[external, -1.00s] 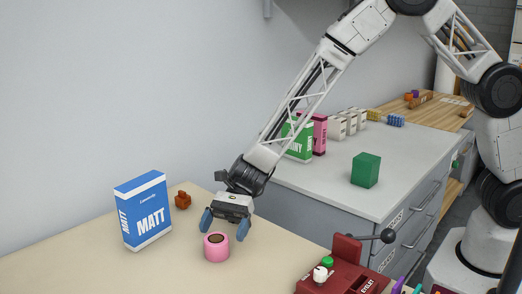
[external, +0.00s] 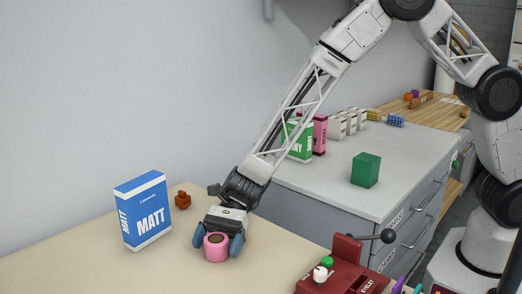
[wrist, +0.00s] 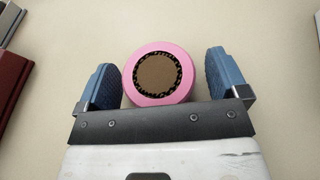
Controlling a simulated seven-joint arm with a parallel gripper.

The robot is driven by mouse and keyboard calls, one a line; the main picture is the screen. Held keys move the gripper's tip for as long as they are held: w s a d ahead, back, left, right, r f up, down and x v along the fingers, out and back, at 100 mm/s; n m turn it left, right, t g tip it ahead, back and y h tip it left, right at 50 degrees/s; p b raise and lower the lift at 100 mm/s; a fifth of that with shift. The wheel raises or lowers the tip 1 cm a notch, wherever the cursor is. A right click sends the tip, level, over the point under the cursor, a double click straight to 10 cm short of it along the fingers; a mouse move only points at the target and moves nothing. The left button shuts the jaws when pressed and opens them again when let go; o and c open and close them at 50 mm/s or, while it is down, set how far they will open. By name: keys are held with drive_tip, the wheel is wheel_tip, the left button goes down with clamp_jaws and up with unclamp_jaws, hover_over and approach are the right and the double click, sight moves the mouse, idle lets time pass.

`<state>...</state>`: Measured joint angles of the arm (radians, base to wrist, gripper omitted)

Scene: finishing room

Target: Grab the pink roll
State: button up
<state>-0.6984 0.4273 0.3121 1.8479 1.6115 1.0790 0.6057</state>
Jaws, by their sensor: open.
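The pink roll (external: 216,252) stands upright on the beige table, with its brown core facing up. My gripper (external: 217,246) is low over the table, with its blue fingers on either side of the roll. In the wrist view the pink roll (wrist: 158,98) sits between the open fingers of my gripper (wrist: 162,85).
A blue and white MATT box (external: 144,212) stands to the left, with a small brown-orange piece (external: 182,200) behind it. A dark red eyelet press (external: 342,275) stands to the right. The grey cabinet (external: 330,200) holding a green cube (external: 366,170) is behind.

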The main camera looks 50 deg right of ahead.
sight(219, 238)
drive_tip(key=c, duration=1)
drive_tip(key=shift+r, duration=0.25)
drive_tip(key=shift+r, duration=0.85)
drive_tip(key=shift+s+d+r, duration=0.2)
drive_tip(key=shift+d+r, duration=0.1)
drive_tip(key=shift+r, duration=0.45)
drive_tip(key=s+d, duration=0.3)
drive_tip(key=d, duration=0.1)
drive_tip(key=s+d+r, duration=0.1)
drive_tip(key=s+d, duration=0.6)
drive_tip(key=shift+d+r, duration=0.2)
drive_tip(key=shift+d, duration=0.15)
